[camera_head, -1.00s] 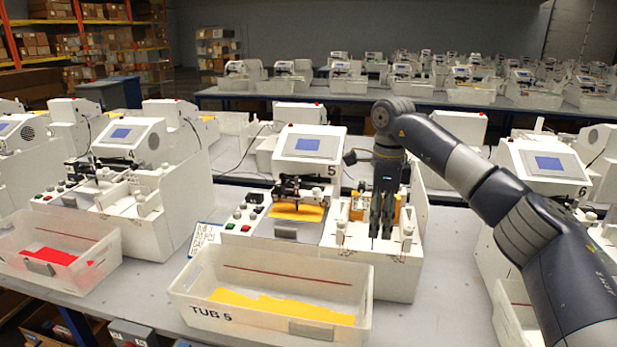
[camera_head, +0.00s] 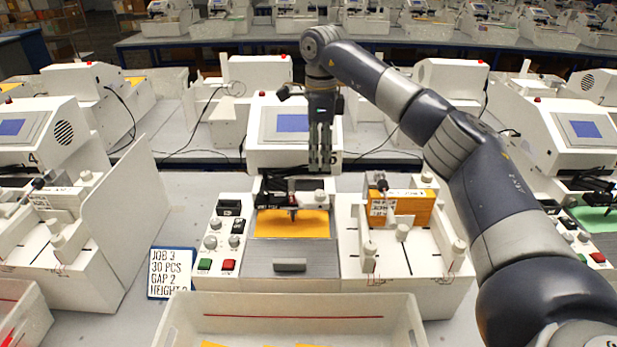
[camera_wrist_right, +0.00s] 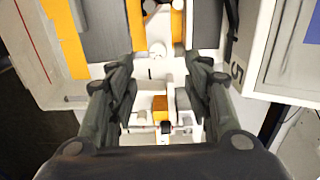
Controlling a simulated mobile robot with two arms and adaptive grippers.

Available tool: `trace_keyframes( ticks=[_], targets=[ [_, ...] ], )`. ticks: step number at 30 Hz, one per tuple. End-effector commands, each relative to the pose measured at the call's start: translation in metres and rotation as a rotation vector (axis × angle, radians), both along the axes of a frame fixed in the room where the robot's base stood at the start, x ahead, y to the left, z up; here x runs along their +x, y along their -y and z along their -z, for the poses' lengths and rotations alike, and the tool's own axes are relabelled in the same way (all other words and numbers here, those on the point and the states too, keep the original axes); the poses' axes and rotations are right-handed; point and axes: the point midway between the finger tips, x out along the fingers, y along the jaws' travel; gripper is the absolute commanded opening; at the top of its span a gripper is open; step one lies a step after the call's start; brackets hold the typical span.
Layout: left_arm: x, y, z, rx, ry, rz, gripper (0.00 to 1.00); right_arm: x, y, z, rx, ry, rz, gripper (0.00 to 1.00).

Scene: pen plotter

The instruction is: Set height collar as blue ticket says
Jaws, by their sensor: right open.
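The blue-edged ticket (camera_head: 172,272) lies left of plotter 5 and reads JOB 3, 30 PCS, GAP 2, HEIGHT; the last figure is not clear. Plotter 5 (camera_head: 345,245) has a pen carriage (camera_head: 292,198) over an orange sheet (camera_head: 292,224). On its right part stand several white posts with knobs or collars, such as the front left one (camera_head: 369,258) and front right one (camera_head: 459,255); I cannot tell which is the height collar. My right gripper (camera_head: 320,168) points down, open and empty, in front of the screen; its fingers also frame the wrist view (camera_wrist_right: 163,65). My left gripper is not in view.
An orange card stack (camera_head: 412,207) with a white label stands on the plotter's right part. Knobs and green and red buttons (camera_head: 229,265) are at its left.

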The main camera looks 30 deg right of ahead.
Motion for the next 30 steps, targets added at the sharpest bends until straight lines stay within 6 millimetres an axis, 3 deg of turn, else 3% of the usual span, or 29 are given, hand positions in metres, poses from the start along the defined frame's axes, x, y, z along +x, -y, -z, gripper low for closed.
trace_keyframes(
  ticks=[3,7,11,15,21,29,30],
  targets=[
    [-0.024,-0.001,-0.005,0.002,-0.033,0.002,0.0,-0.001,0.001,0.016,-0.001,-0.006,0.001,0.46],
    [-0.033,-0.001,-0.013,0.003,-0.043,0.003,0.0,-0.001,0.001,0.04,-0.001,-0.006,0.0,0.46],
    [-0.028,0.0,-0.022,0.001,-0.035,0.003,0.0,-0.001,0.001,0.064,-0.001,-0.004,0.0,0.46],
    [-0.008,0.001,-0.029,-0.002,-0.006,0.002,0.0,-0.002,0.0,0.086,-0.001,-0.004,0.0,0.46],
    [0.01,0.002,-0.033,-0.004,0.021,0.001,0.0,-0.001,0.0,0.101,0.0,-0.001,0.0,0.46],
    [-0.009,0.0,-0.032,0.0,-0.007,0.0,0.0,-0.001,0.0,0.103,-0.001,-0.001,-0.001,0.46],
    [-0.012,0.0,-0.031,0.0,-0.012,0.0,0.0,-0.001,0.0,0.103,-0.001,-0.001,-0.001,0.41]
  ],
)
